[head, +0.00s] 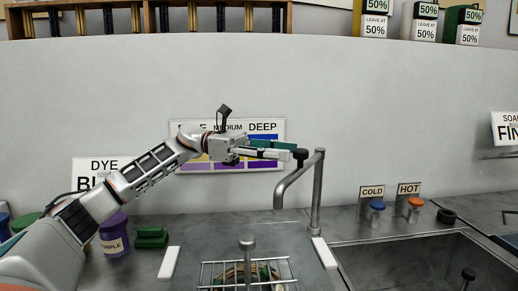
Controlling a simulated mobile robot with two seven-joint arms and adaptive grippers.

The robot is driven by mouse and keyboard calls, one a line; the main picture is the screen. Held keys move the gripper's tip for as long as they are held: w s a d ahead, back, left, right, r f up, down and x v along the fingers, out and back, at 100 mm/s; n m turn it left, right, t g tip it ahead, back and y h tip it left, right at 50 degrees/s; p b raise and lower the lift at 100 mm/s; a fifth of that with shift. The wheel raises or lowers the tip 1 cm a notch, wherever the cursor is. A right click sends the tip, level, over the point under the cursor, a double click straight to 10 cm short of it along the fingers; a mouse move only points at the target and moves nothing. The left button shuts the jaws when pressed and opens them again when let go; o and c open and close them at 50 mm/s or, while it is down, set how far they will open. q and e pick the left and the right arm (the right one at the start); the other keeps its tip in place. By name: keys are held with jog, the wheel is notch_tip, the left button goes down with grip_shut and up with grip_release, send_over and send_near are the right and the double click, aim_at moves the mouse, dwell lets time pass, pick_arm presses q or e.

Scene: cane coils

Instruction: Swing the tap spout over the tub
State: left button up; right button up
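The tap (317,195) is a grey metal post with a bent spout (290,182) that reaches left and turns down. In the picture its outlet sits near the back edge of the tub. A black knob (300,158) is at the top of the spout. The tub (318,275) is grey with white side handles and a wire rack over cane coils (238,274). My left gripper (292,152) reaches in from the left, its fingertips close to the black knob. I cannot tell whether they touch it, or how wide they are. My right gripper is out of view.
A sink (430,262) lies right of the tub, with a blue cold knob (377,206) and an orange hot knob (415,203) behind it. A purple jar (114,236) and green blocks (151,238) stand left. A dye chart (228,166) hangs behind my gripper.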

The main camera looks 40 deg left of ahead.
pick_arm(q)
jog(key=v, duration=0.7)
jog(key=shift+a, duration=0.35)
jog(key=shift+s, duration=0.1)
